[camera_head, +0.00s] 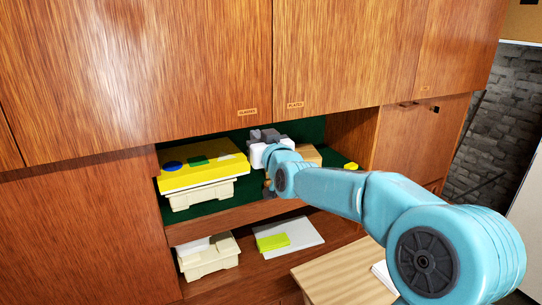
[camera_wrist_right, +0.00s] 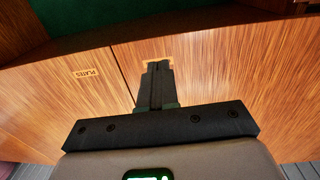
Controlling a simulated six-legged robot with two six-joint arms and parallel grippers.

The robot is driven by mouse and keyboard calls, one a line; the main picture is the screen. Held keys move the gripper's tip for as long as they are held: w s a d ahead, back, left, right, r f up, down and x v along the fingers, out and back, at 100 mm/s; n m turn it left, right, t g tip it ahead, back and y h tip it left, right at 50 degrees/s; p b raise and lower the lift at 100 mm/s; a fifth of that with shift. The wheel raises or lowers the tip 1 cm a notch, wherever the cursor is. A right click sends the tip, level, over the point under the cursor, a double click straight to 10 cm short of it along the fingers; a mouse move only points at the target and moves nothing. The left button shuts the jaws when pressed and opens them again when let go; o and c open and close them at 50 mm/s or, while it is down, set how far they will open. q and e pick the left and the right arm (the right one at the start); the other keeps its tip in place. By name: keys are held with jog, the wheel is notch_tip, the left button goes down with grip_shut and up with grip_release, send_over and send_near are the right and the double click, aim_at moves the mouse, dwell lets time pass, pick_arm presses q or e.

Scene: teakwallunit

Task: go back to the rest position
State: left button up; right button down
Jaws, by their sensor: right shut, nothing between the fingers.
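My right gripper (camera_head: 264,135) is at the open niche of the teak wall unit, just below the upper cabinet doors (camera_head: 345,50). Its blue arm comes in from the lower right. In the right wrist view the gripper's fingers (camera_wrist_right: 156,72) are together, with nothing between them. Their tips overlap a small label on a wooden door in that view; I cannot tell whether they touch it. A second label reading PLATES (camera_wrist_right: 88,73) is to the left. My left gripper is in neither view.
In the niche are a yellow board (camera_head: 200,175) on a cream bin (camera_head: 200,195) and a wooden block (camera_head: 306,154) behind my arm. Lower down are another cream bin (camera_head: 208,262) and a grey tray (camera_head: 300,235) with a yellow-green item. A wooden top (camera_head: 340,275) stands at front.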

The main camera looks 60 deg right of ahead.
jog(key=shift+b+v, duration=0.75)
jog(key=shift+v, duration=2.5)
jog(key=w+a+f+n+g+y, duration=0.1)
jog(key=w+a+f+y, duration=0.3)
jog(key=f, duration=0.4)
jog(key=w+a+f+n+y, duration=0.1)
jog(key=w+a+f, duration=0.2)
jog(key=w+f, duration=0.45)
jog(key=w+a+f+n+g+y, duration=0.1)
jog(key=a+f+g+y, duration=0.1)
jog(key=a+f, duration=0.55)
jog(key=a+f+n+g+y, duration=0.15)
jog(key=a+f, duration=0.25)
jog(key=f, duration=0.6)
jog(key=s+a+f+g+y, duration=0.2)
jog(key=s+a+f, duration=0.2)
jog(key=a+f, duration=0.3)
jog(key=s+a+f+g+y, duration=0.25)
jog(key=a+f, duration=0.35)
jog(key=f, duration=0.3)
jog(key=s+a+f+g, duration=0.2)
jog(key=s+a+f, duration=0.2)
jog(key=s, duration=0.5)
jog(key=s+a+f+g+y, duration=0.1)
jog(key=s+a+f+g, duration=0.2)
jog(key=s, duration=0.6)
jog(key=shift+a+f+g, duration=0.3)
jog(key=shift+a+f, duration=0.35)
jog(key=shift+a, duration=0.3)
